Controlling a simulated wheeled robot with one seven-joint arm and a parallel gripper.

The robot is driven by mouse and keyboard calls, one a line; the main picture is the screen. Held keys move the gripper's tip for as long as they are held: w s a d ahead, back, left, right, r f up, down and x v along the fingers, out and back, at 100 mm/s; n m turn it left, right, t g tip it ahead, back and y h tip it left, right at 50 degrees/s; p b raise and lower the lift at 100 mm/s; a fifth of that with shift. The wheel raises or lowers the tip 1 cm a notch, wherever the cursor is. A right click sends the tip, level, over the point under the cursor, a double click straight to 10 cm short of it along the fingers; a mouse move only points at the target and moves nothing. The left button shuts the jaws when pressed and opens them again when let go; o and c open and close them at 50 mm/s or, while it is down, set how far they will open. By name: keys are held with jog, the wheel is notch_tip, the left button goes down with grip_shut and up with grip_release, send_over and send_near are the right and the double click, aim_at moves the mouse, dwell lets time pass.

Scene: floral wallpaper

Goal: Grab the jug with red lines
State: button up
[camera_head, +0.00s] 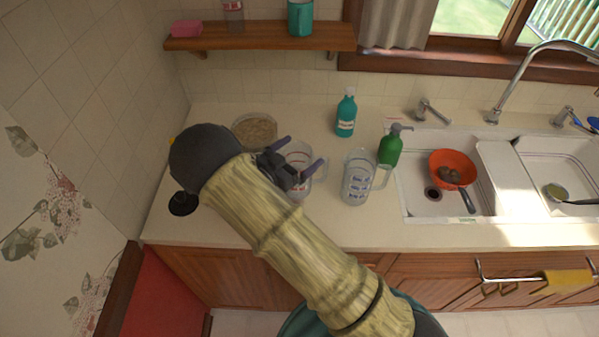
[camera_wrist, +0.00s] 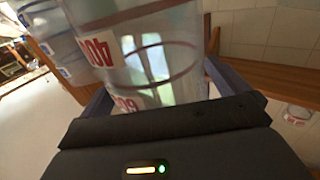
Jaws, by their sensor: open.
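The jug with red lines (camera_head: 299,155) is clear and stands on the counter, partly hidden behind my gripper. In the wrist view the jug (camera_wrist: 150,60) fills the upper middle, with dark red rings and red number labels. My gripper (camera_head: 296,160) is open, with one finger on each side of the jug in the head view. In the wrist view the fingers also show at the left and right of the jug (camera_wrist: 158,95). I cannot tell whether they touch it. A second clear jug with blue markings (camera_head: 358,180) stands to the right.
A green pump bottle (camera_head: 390,147) and a teal bottle (camera_head: 346,114) stand behind the blue-marked jug. A round dish (camera_head: 254,129) is at the back left. The sink (camera_head: 420,200) holds an orange colander or pan (camera_head: 452,163). A wooden shelf (camera_head: 260,40) hangs above.

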jog(key=c, duration=1.3)
jog(key=shift+r, duration=0.1)
jog(key=shift+c, duration=0.3)
notch_tip(320, 180, up, 10)
jog(key=b, duration=0.2)
